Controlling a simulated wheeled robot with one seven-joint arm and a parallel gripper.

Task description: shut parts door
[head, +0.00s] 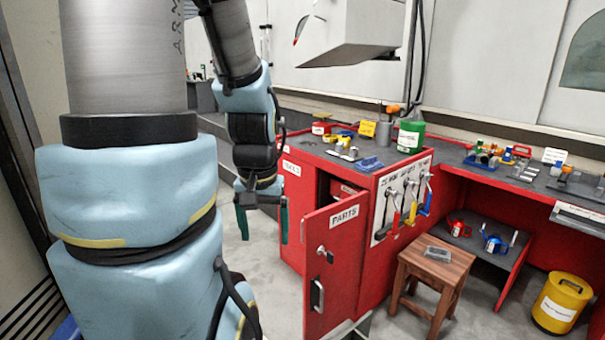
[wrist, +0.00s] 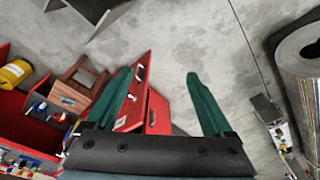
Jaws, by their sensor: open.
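The parts door (head: 345,265) is a red panel labelled PARTS on the red cabinet (head: 372,262). It stands swung open, with the dark opening visible behind its upper edge. It has a silver lock (head: 321,250) and a black handle (head: 317,296). My gripper (head: 263,215) hangs to the left of the door with its green fingers pointing down, open and empty. In the wrist view the fingers (wrist: 162,85) are wide apart. Red panels of the cabinet and door show beside and partly behind the left finger there; I cannot tell how far off they are.
A wooden stool (head: 437,268) stands right of the door with a small grey object on it. A yellow bin (head: 562,303) is at the far right. Tools and a green can (head: 411,137) sit on the cabinet top. Floor left of the door is clear.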

